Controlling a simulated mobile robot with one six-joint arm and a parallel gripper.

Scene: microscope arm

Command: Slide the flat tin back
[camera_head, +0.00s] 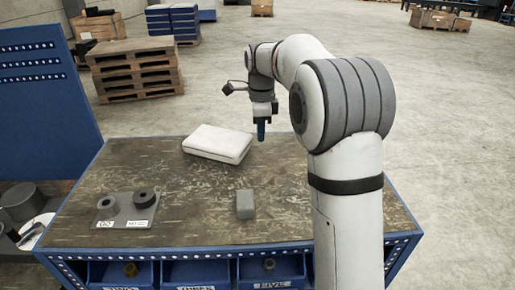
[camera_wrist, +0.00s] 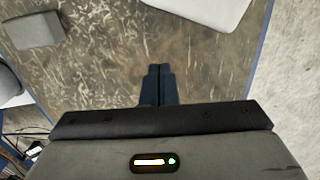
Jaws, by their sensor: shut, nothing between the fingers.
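The flat tin (camera_head: 218,144) is a pale, rounded rectangular box lying flat near the back edge of the worn workbench (camera_head: 190,215). In the wrist view part of the tin (camera_wrist: 198,12) shows at the top, cut off by the picture's edge. My gripper (camera_head: 261,138) points down just to the right of the tin, apart from it. In the wrist view the two dark blue fingers (camera_wrist: 160,72) are together with nothing between them. How high the fingertips are above the bench is hard to tell.
A grey block (camera_head: 245,204) stands near the front of the bench; it also shows in the wrist view (camera_wrist: 33,30). A grey plate (camera_head: 126,212) with two dark round pieces and labels lies at left. Blue bins (camera_head: 195,273) sit below the front edge. The right side of the bench looks clear.

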